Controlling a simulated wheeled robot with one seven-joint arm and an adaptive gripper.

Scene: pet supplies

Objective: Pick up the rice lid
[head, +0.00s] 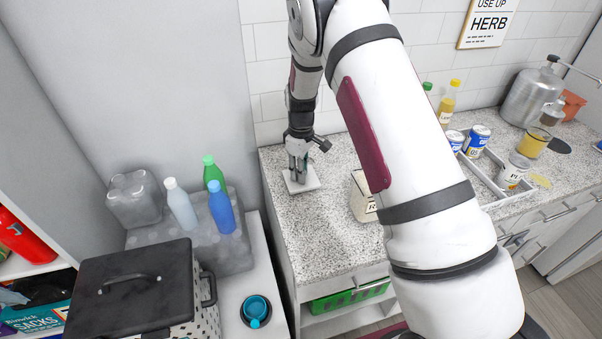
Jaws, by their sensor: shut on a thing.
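The rice lid (311,183) is a flat, pale square piece at the left end of the speckled counter. My gripper (298,177) points down at it and is shut on it near its middle. I cannot tell whether the lid touches the counter or is slightly above it. A cream container (361,205) with a label beginning with "R" stands to the right, partly hidden behind my arm.
The counter (305,235) is clear in front of the lid. A tiled wall is close behind. Bottles (221,207) stand at the left on a grey block. Cans (477,139), a tray (483,177) and a metal pot (529,97) are at the right.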

